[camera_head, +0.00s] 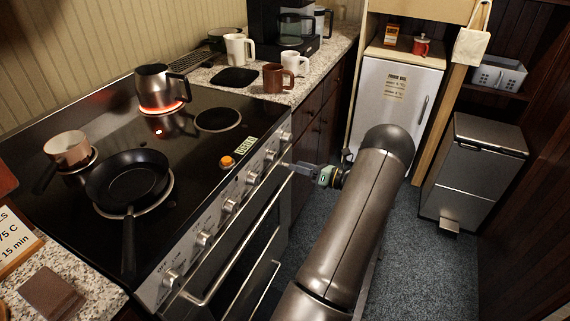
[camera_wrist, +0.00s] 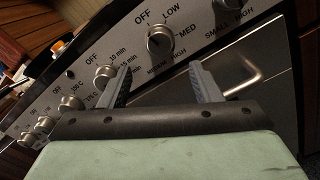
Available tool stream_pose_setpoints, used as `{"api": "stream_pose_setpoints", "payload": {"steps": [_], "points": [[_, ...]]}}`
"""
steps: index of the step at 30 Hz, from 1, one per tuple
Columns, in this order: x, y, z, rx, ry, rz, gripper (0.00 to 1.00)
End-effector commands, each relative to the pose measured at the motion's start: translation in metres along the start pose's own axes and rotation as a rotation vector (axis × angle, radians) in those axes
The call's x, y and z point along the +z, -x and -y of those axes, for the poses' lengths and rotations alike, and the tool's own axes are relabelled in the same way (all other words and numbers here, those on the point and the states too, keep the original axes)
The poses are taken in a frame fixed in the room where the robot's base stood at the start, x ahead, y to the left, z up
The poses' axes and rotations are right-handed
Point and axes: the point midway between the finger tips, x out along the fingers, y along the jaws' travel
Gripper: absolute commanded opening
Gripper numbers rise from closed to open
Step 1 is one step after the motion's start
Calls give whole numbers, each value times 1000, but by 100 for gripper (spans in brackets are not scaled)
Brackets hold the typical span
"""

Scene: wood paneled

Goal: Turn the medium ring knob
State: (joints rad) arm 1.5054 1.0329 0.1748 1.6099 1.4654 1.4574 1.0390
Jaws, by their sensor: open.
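The medium ring knob (camera_wrist: 159,40) is a round metal knob on the stove's front panel, with OFF, LOW, MED and HIGH around it. Small print below it seems to read MEDIUM. In the head view it appears to be the second knob (camera_head: 270,155) from the far end. I cannot clearly tell its setting. My gripper (camera_wrist: 161,82) is open and empty. Its two fingers point at the panel, one lower left and one lower right of the knob, apart from it. In the head view my gripper (camera_head: 300,167) is just in front of the panel's far end.
Other knobs (camera_head: 204,238) line the panel, above oven handles (camera_head: 232,255). A kettle (camera_head: 155,85) stands on a glowing ring. A black pan (camera_head: 128,180) and a copper saucepan (camera_head: 67,149) sit on the left rings. The floor (camera_head: 400,235) beside the stove is clear.

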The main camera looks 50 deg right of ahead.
Motion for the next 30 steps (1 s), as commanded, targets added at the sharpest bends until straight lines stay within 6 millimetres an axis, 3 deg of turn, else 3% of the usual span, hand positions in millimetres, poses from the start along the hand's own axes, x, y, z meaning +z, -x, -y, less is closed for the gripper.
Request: {"api": "stream_pose_setpoints", "payload": {"steps": [6,12,30], "points": [[0,52,1,-3,2,0,58],[0,79,1,-2,1,0,58],[0,87,0,-1,0,0,58]]}}
